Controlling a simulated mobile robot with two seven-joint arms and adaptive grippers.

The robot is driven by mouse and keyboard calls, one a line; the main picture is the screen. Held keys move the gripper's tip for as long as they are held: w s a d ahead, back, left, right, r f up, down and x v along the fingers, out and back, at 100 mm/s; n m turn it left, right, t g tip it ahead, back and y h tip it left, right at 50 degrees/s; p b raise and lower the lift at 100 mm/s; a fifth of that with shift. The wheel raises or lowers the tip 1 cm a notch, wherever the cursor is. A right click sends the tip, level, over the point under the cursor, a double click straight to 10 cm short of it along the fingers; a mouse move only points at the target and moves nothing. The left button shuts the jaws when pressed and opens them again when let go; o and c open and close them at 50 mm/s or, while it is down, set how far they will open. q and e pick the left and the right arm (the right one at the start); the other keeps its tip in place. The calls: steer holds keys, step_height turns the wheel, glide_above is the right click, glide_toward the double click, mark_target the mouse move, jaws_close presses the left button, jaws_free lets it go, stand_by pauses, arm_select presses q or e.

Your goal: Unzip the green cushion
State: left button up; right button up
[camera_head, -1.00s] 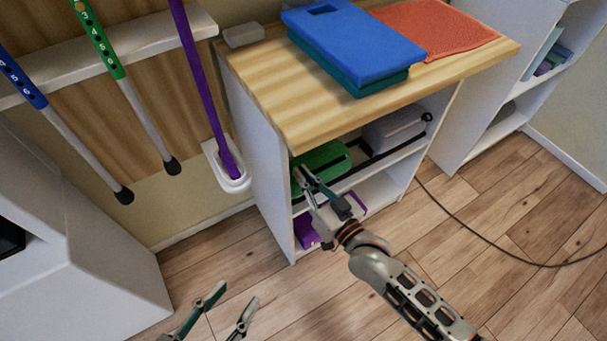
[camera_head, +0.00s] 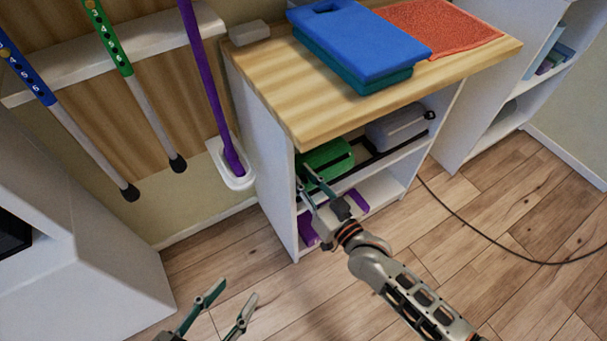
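The green cushion (camera_head: 325,160) lies on the upper shelf of the white cabinet, under the wooden top, with a dark band along its side. A zip pull is too small to make out. My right gripper (camera_head: 308,182) is at the cushion's front left, its fingers reaching into the shelf opening. The fingers look parted, but I cannot tell whether they touch the cushion. My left gripper (camera_head: 224,308) is low in the picture, over the floor, open and empty, well away from the cushion.
A grey cushion (camera_head: 396,128) sits right of the green one. Purple items (camera_head: 308,229) lie on the shelf below. Blue blocks (camera_head: 361,42) and an orange towel (camera_head: 437,27) rest on the cabinet top (camera_head: 290,95). A purple pole (camera_head: 207,82) stands left. A cable (camera_head: 480,232) crosses the floor.

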steer(key=v, duration=1.2)
stand_by(0.6)
